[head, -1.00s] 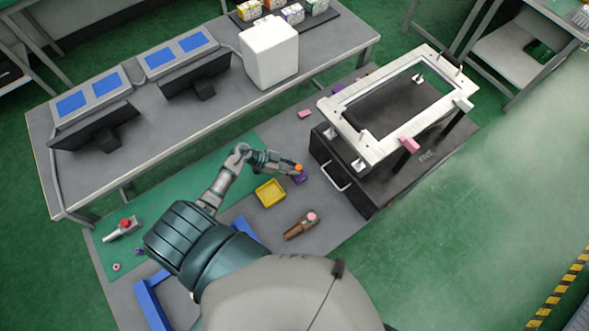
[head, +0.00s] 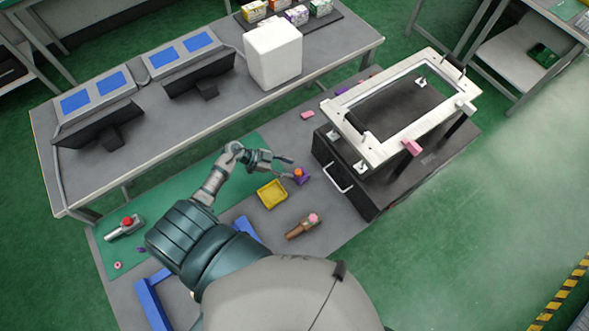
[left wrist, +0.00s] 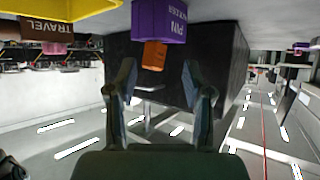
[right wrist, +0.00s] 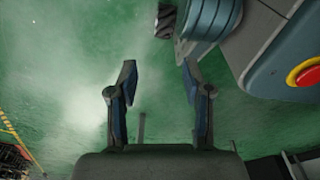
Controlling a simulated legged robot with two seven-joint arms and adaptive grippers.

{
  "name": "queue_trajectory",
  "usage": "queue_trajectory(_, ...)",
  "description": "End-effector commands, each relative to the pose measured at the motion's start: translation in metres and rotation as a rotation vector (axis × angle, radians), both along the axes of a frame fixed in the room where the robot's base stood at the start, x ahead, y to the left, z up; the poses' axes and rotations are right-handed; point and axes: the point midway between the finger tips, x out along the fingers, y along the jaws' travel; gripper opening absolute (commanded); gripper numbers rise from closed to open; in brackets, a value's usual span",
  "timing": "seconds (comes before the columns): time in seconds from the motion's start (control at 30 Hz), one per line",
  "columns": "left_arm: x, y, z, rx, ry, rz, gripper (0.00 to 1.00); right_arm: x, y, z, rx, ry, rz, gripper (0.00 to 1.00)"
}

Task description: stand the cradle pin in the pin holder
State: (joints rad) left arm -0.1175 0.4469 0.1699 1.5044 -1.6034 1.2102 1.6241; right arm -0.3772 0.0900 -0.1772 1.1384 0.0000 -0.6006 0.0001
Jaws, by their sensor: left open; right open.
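The orange cradle pin (head: 299,173) stands in the purple pin holder (head: 303,180) on the table, beside the black box. In the left wrist view, which looks upside down, the orange pin (left wrist: 154,55) sticks out of the purple holder (left wrist: 160,20), whose label is partly cut off. The pin's lower end is hidden inside the holder. My left gripper (head: 287,166) is open and empty, just left of the pin and apart from it. In the left wrist view the pin lies beyond the gap between its fingers (left wrist: 158,85). My right gripper (right wrist: 158,85) is open and empty over green floor.
A yellow tray (head: 271,195) lies just left of the holder. A brown block with a pink top (head: 303,227) is nearer me. The black box (head: 350,185) with a white frame above it stands close on the right. A red-topped fixture (head: 125,227) is far left.

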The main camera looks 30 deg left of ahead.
Motion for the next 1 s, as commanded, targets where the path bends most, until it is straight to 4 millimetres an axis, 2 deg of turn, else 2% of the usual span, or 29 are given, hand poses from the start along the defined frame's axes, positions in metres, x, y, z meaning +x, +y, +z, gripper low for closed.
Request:
queue_trajectory(0.03,-0.006,0.011,0.006,0.005,0.001,0.0,0.51,-0.002,0.0,0.0,0.001,0.001,0.0,0.5)
queue_trajectory(0.2,-0.022,0.038,0.025,0.005,0.001,0.0,0.51,-0.01,-0.002,-0.005,0.0,0.004,0.002,0.5)
queue_trajectory(0.4,-0.033,0.057,0.038,0.002,0.001,0.0,0.51,-0.016,-0.004,-0.007,-0.001,0.007,0.003,0.5)
queue_trajectory(1.0,-0.035,0.061,0.04,0.0,0.0,0.001,0.51,-0.018,-0.004,-0.008,-0.003,0.009,0.005,0.5)
